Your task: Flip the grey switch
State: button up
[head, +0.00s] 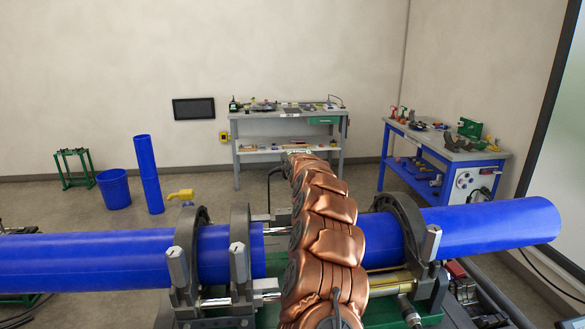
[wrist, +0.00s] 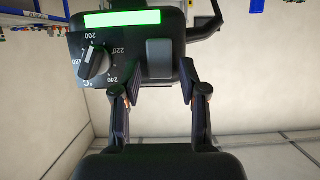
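The grey switch (wrist: 159,60) is a rounded rectangular rocker on the face of a dark control box (wrist: 135,76), right of a dial. It shows in the wrist view, above the gap between my fingertips. My gripper (wrist: 155,88) is open and empty, its two fingers spread toward the lower part of the box. I cannot tell whether the fingertips touch it. Which way the switch is set is unclear. In the head view my copper arm hides the gripper, and I cannot make out the switch.
A black temperature knob (wrist: 94,62) and a lit green display (wrist: 122,20) are beside the switch. In the head view, blue pipes (head: 90,259) sit in clamps (head: 241,257) across the cart on both sides of my arm. Benches (head: 237,150) stand behind.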

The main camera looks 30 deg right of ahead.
grip_shut()
jog(key=shift+f+b, duration=0.15)
jog(key=shift+b, duration=0.2)
jog(key=b, duration=0.2)
jog(key=shift+s+f+t+b, duration=0.1)
jog(key=shift+f+t+b, duration=0.15)
jog(key=shift+t+b, duration=0.05)
jog(key=shift+b, duration=0.55)
jog(key=shift+r+t, duration=0.2)
jog(key=shift+t, duration=0.1)
jog(key=shift+o, duration=1.4)
grip_release()
